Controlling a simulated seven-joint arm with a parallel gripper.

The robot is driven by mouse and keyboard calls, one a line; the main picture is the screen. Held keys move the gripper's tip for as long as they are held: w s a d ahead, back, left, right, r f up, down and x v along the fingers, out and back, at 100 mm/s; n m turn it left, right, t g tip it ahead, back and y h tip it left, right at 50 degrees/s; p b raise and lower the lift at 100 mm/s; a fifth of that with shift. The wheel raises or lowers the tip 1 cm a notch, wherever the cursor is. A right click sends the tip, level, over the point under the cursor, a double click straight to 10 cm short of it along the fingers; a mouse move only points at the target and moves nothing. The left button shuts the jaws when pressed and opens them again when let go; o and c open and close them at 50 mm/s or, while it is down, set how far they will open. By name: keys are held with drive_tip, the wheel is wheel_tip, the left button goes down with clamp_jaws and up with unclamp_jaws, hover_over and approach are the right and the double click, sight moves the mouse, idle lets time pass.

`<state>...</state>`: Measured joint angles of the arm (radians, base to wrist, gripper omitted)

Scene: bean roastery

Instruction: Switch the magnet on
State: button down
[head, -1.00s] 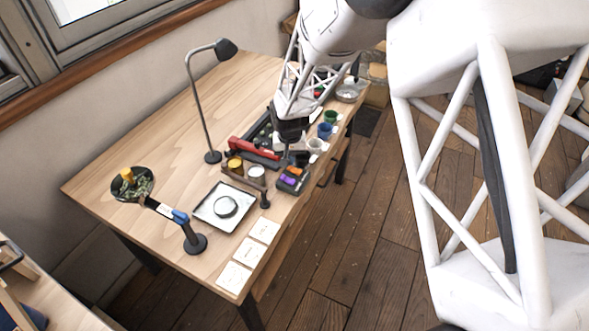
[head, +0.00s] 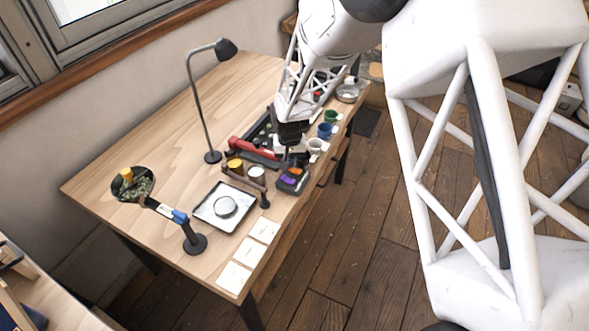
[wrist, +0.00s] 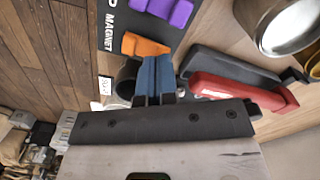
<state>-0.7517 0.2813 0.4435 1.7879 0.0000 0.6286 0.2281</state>
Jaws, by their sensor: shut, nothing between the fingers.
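The dark control box (head: 293,181) sits near the front edge of the table in the head view. It carries a purple rocker (wrist: 172,12) and an orange rocker (wrist: 144,46). White lettering reading MAGNET runs beside the orange rocker in the wrist view. My gripper (wrist: 156,70) is shut and empty, its bluish fingertips close beside the orange rocker. I cannot tell whether they touch it. In the head view my gripper (head: 291,150) is just behind the box, its tips partly hidden.
A red-and-black tool (wrist: 235,95) lies right of my fingers in the wrist view, with a metal cup (wrist: 284,42) beyond. White, blue and green cups (head: 325,130) line the table's front edge. A lamp (head: 205,110) stands behind. The table's left rear is clear.

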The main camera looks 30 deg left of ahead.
drive_tip(key=shift+f, duration=0.45)
idle(0.4)
drive_tip(key=shift+r, duration=3.5)
